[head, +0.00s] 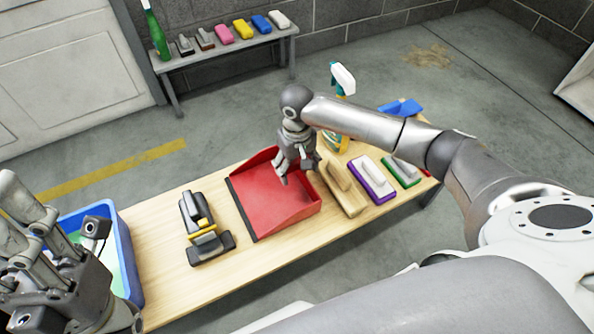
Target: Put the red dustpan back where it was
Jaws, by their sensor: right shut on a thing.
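The red dustpan (268,202) lies on the wooden bench (160,240), its open edge with a dark lip facing left. My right gripper (285,172) reaches down over the dustpan's right rear side and is shut on it. The gripped part is hidden behind the fingers. My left gripper (72,232) is at the lower left, over the blue bin, with its fingers apart and nothing seen between them.
A black and yellow tool (203,228) sits left of the dustpan. A wooden brush (343,188), purple brush (372,178), green brush (402,170) and spray bottle (342,80) stand right. A blue bin (134,268) is left. A back shelf (220,52) holds several pads.

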